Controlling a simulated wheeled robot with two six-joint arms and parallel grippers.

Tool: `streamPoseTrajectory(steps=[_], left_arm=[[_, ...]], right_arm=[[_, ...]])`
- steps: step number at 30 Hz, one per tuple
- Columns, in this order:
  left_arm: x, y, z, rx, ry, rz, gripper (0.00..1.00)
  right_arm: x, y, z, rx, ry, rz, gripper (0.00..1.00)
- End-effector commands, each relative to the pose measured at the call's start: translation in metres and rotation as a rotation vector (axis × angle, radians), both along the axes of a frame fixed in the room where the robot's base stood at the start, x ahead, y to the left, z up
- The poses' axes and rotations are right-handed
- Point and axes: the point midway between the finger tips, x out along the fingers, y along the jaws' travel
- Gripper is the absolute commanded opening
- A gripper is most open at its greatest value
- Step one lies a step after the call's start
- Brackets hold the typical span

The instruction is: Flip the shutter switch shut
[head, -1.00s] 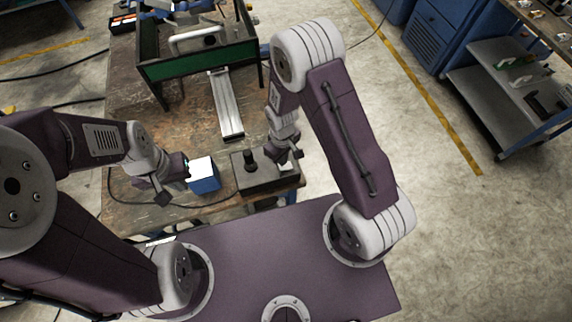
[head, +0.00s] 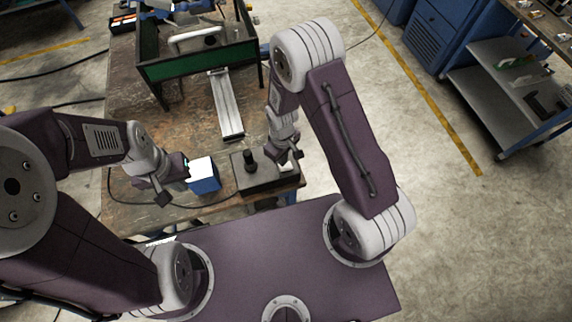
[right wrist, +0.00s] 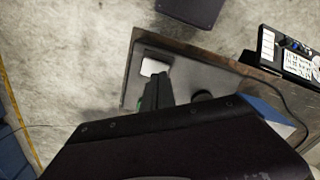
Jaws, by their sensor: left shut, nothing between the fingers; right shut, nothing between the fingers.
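A dark grey control box (head: 262,181) sits at the table's front right corner, with a black knob (head: 249,161) standing on it. A white square piece, likely the switch (right wrist: 153,67), is on the box near its end; its tilt cannot be told. My right gripper (head: 290,157) is shut and empty, low over that end of the box. In the right wrist view its fingertips (right wrist: 159,78) are right beside the white piece; whether they touch cannot be told. My left gripper (head: 172,189) is shut and empty, left of a blue box.
The blue box (head: 205,185) with a bright white face stands left of the control box. A metal rail (head: 227,108) lies behind. A green-sided frame (head: 199,65) stands at the back. A black cable (head: 140,202) runs along the table's front left.

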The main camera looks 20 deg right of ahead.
Motion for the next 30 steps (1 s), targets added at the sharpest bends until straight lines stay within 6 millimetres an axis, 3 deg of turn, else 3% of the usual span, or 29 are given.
streamPoseTrajectory(steps=[30], left_arm=[[0.0,0.0001,-0.0073,0.0,0.0,0.0,0.0]], right_arm=[[0.0001,0.0001,-0.0091,0.0,0.0,0.0,0.0]])
